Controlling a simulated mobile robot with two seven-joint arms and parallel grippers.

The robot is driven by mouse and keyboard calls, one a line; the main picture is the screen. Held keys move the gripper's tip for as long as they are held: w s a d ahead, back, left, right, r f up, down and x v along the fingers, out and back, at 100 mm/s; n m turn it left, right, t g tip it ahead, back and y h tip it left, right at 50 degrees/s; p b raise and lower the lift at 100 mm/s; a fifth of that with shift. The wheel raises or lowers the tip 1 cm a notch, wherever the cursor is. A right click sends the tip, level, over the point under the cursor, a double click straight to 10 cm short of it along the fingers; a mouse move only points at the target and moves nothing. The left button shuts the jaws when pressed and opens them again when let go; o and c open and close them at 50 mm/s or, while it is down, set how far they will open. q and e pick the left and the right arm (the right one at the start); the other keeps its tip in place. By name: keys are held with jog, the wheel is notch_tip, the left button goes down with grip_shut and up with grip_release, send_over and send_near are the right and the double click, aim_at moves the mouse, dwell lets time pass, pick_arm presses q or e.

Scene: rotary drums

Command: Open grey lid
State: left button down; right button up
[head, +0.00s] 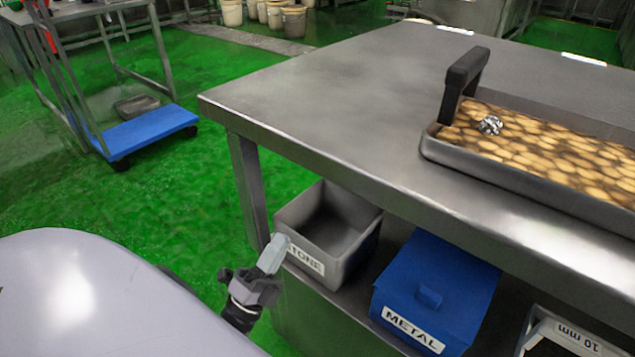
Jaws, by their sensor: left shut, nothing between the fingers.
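The grey bin (328,226) with a white label reading "TONE", its first letter covered, stands under the table edge. Its top is open and I see into its empty-looking inside. No grey lid can be made out on it. My left gripper (274,252) is shut and empty, pointing up at the bin's front left corner and overlapping the label. I cannot tell whether it touches the bin. My right gripper is not in view.
A blue lidded bin (442,283) labelled METAL stands right of the grey bin. A white-labelled container (566,340) is at the bottom right. The steel table (330,90) overhangs them and bears a tray (470,165). A blue cart (150,130) stands at left.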

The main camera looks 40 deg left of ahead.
pick_arm(q)
jog(key=a+x, duration=0.1)
jog(key=x, duration=1.2)
jog(key=shift+w+d+r, duration=0.25)
jog(key=shift+d+r, duration=0.1)
jog(key=shift+d, duration=0.15)
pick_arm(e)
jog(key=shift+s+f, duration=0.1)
